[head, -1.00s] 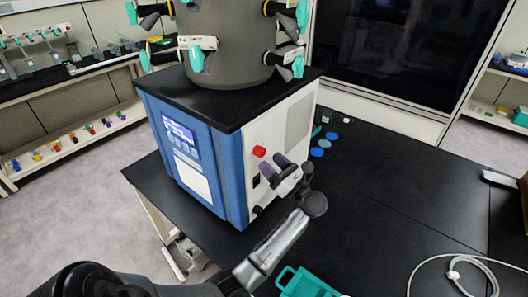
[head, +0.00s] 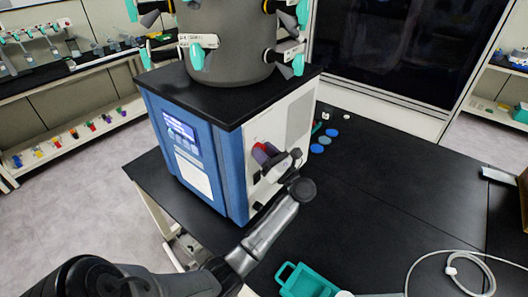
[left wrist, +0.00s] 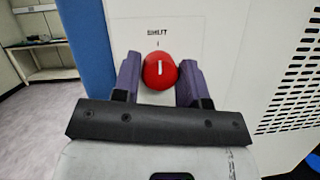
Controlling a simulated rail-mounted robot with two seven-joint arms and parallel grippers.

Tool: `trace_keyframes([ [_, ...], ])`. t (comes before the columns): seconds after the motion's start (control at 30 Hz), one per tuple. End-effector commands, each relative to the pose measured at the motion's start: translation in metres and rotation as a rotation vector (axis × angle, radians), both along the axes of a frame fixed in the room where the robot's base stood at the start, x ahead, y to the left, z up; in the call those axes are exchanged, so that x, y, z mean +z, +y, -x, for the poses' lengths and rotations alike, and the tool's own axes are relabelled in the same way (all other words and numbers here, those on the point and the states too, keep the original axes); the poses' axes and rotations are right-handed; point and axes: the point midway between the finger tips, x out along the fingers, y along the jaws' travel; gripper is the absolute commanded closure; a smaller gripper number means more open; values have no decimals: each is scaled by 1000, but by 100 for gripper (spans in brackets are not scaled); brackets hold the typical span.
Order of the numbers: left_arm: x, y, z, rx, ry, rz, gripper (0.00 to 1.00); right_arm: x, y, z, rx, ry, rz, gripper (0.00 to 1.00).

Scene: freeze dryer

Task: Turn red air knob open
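The red knob (head: 259,147) is on the white side panel of the blue and white freeze dryer (head: 238,165). In the left wrist view the red knob (left wrist: 160,71) is round, with a white line pointing roughly up to a mark under small lettering. My left gripper (head: 266,155) has its purple fingers on either side of the knob. In the left wrist view the gripper (left wrist: 160,82) is open, one finger left and one right of the knob. Small gaps seem to remain; contact is not clear. My right gripper is out of view.
The dryer stands on a black table (head: 400,190). A teal tray (head: 305,283) lies near its front edge and blue discs (head: 325,140) lie behind the gripper. A pale hose (head: 450,262) is at the right. A vented panel (left wrist: 285,80) is right of the knob.

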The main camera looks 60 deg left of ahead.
Motion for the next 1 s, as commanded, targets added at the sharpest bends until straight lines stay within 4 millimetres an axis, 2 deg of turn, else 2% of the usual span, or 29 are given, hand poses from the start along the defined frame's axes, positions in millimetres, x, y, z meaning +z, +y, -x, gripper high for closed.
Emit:
trace_keyframes([
  [0.03,0,0,0,0,0,0,66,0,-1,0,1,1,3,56],
  [0.27,0,0,0,0,0,0,88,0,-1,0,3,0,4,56],
  [0.67,2,-1,1,0,94,40,88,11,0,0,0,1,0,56],
  [1.0,6,-1,1,-1,374,151,88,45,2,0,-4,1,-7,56],
])
